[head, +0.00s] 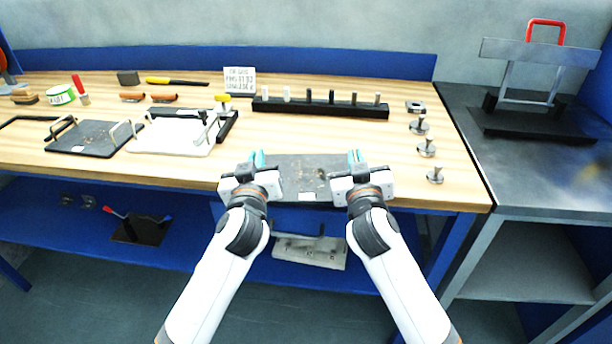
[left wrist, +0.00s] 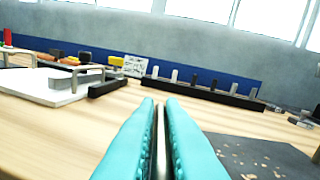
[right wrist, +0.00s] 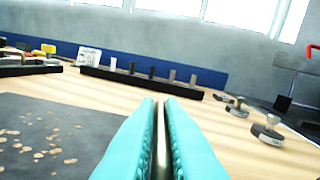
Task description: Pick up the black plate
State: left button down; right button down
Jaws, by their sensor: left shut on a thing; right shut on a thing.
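The black plate (head: 300,172), dark with tan specks on its surface, is between my two grippers at the front edge of the table. My left gripper (head: 258,160) is shut at the plate's left side and my right gripper (head: 354,160) is shut at its right side. The plate also shows at the lower right in the left wrist view (left wrist: 262,156) and at the left in the right wrist view (right wrist: 55,130). I cannot tell whether the plate touches the table.
Another dark plate with handles (head: 82,143) and a white plate (head: 170,139) lie to the left. A black rack of pegs (head: 318,106) stands behind, with a small sign (head: 240,80). Several metal knobs (head: 426,148) stand at the right. A grey metal bench (head: 548,162) adjoins the table.

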pick_arm(q)
jog(key=shift+r, duration=0.2)
pick_arm(e)
jog(key=shift+r, duration=0.2)
